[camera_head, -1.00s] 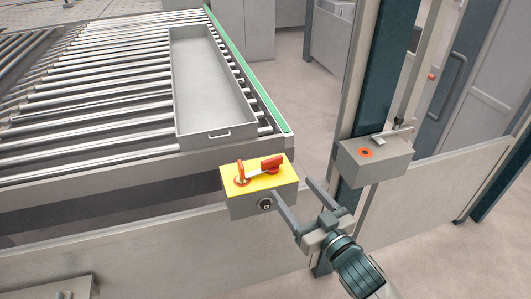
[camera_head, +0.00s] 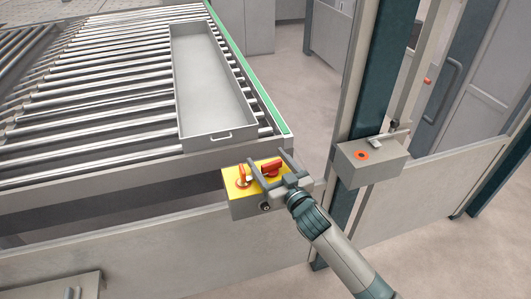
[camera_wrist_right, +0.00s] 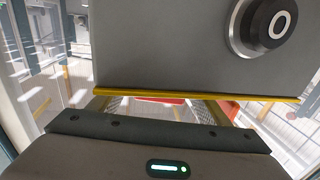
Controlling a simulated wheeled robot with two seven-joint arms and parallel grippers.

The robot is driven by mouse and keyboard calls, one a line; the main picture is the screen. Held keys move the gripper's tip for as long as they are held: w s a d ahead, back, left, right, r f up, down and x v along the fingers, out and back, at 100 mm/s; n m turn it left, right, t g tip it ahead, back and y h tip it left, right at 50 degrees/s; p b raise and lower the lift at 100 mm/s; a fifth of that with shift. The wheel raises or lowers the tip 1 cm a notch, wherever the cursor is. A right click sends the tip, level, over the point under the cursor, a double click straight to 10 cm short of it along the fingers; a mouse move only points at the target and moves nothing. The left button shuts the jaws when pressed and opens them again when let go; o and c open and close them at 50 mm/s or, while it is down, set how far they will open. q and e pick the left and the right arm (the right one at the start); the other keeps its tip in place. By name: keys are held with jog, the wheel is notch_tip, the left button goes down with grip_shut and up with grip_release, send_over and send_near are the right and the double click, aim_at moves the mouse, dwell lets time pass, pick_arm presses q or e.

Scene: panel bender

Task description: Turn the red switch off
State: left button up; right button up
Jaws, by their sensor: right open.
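The red switch handle (camera_head: 271,168) sits on the yellow top of a grey control box (camera_head: 243,208) at the conveyor's corner. A red and orange piece (camera_head: 242,178) stands on the same top, to its left. My right gripper (camera_head: 266,157) is open over the box, its two fingers reaching across the yellow top. The red handle appears between the fingers; I cannot tell whether they touch it. In the right wrist view the box's grey face fills the top, with a round black button (camera_wrist_right: 278,24) marked 0. Red parts (camera_wrist_right: 174,101) show past the yellow edge. My left gripper is out of view.
A roller conveyor (camera_head: 100,95) with a grey metal tray (camera_head: 215,90) lies behind the box. A second grey box (camera_head: 372,165) with an orange-ringed button is at the right, by a dark post (camera_head: 385,80). Low grey panels (camera_head: 150,240) stand in front.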

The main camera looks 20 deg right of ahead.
jog(key=shift+w+a, duration=0.2)
jog(key=shift+w, duration=0.8)
